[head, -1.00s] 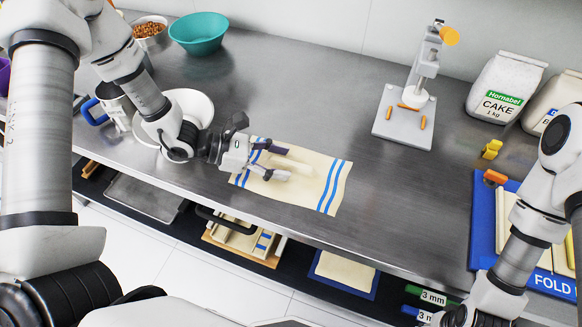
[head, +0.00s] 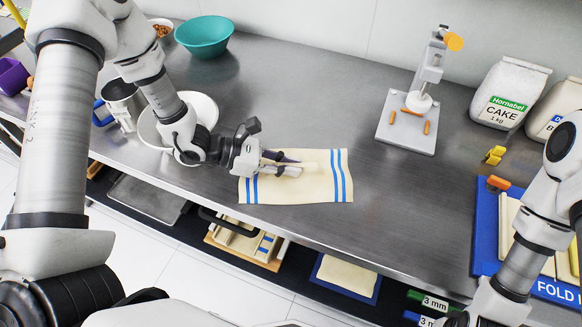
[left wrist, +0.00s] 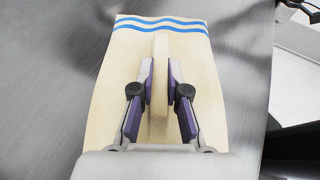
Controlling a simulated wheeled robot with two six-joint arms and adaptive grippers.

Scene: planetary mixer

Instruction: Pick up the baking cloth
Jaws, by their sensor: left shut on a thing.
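The baking cloth (head: 318,188) is cream with blue stripes near its ends. It lies on the steel counter, and in the left wrist view the cloth (left wrist: 205,85) has a raised ridge along its middle. My left gripper (head: 298,165) is over the cloth, with its fingers shut on that ridge. In the left wrist view the purple-padded fingers (left wrist: 160,88) stand on either side of the pinched fold. The cloth's flat parts still spread around the gripper. My right arm shows at the right edge, but its gripper is out of frame.
A press on a grey base (head: 408,135) stands behind, with flour bags (head: 506,92) at right. A blue mat (head: 485,235) lies front right. The counter between is clear.

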